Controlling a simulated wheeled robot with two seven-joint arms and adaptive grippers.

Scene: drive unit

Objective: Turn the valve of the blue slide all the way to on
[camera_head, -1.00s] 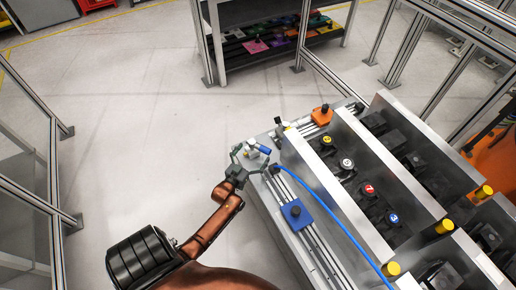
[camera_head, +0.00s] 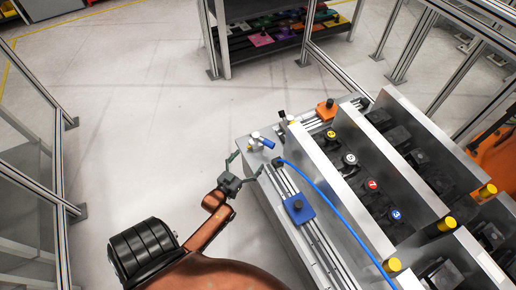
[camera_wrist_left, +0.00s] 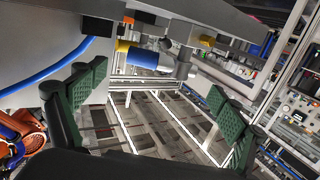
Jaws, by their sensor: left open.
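The valve (camera_head: 258,142) is a small silvery fitting with a blue handle (camera_head: 268,143), at the left edge of the grey drive unit. In the left wrist view the blue handle (camera_wrist_left: 150,59) points left from the grey valve body (camera_wrist_left: 183,64), beyond the fingers. The blue slide (camera_head: 298,209) is a square block with a dark knob on the rails, nearer to me. My left gripper (camera_head: 246,163) is open and empty, just short of the valve, apart from it. Its green padded fingers show at both sides of the left wrist view (camera_wrist_left: 160,105). My right gripper is not in view.
A blue hose (camera_head: 335,209) curves along the unit beside the rails. An orange slide (camera_head: 326,109) sits at the far end. Metal walls (camera_head: 350,190) and numbered knobs stand to the right. Floor left of the unit is clear, with a frame (camera_head: 62,160) farther left.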

